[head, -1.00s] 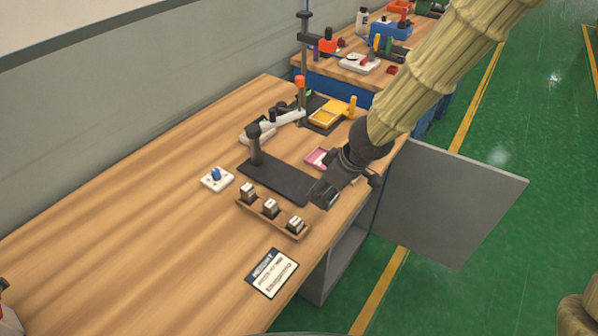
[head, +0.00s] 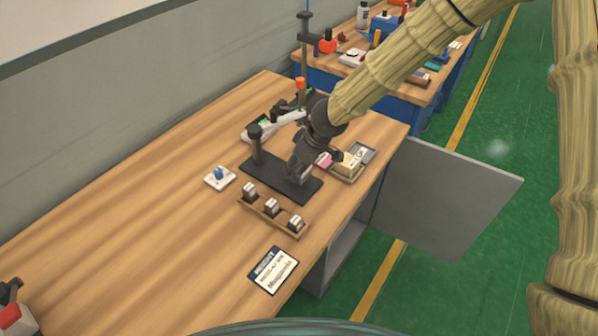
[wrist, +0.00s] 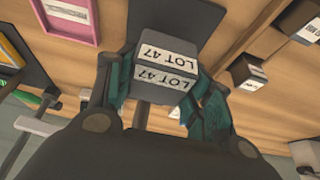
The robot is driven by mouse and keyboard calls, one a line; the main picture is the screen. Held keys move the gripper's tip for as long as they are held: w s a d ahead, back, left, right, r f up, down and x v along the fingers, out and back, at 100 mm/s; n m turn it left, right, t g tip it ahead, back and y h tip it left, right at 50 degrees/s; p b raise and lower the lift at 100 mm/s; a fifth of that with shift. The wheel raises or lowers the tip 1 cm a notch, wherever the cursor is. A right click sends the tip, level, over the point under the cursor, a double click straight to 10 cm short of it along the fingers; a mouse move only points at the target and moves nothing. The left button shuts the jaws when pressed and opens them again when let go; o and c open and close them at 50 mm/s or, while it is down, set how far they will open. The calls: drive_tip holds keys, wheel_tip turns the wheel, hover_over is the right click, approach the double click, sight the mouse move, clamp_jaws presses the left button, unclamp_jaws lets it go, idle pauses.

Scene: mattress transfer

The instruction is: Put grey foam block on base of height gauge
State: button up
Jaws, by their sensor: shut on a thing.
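The grey foam block (wrist: 165,72), with white "LOT 47" labels, is between the teal fingers of my gripper (wrist: 163,92) in the wrist view. My gripper (head: 298,180) is shut on it and is over the dark base of the height gauge (head: 262,180) in the head view, right of the gauge's post (head: 256,148). The base also shows beyond the block in the wrist view (wrist: 165,20). In the head view the block is hidden by my gripper. I cannot tell whether it touches the base.
A wooden rack (head: 262,219) with small labelled blocks stands in front of the base. A white pad with a blue knob (head: 219,177) is left. A pink tray (head: 323,160) and a tray with a yellowish block (head: 362,152) are right. A label card (head: 273,270) lies nearer.

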drive_tip(key=shift+f, duration=1.7)
drive_tip(key=shift+f+b, duration=0.25)
drive_tip(key=shift+b, duration=0.2)
drive_tip(key=o, duration=0.9)
drive_tip(key=shift+r, duration=0.1)
drive_tip(key=shift+o, duration=0.2)
drive_tip(key=shift+r, duration=0.1)
drive_tip(key=shift+r+p, duration=0.15)
drive_tip(key=shift+p, duration=0.2)
drive_tip(key=v, duration=1.1)
drive_tip(key=shift+r, duration=0.4)
drive_tip(key=shift+d, duration=0.1)
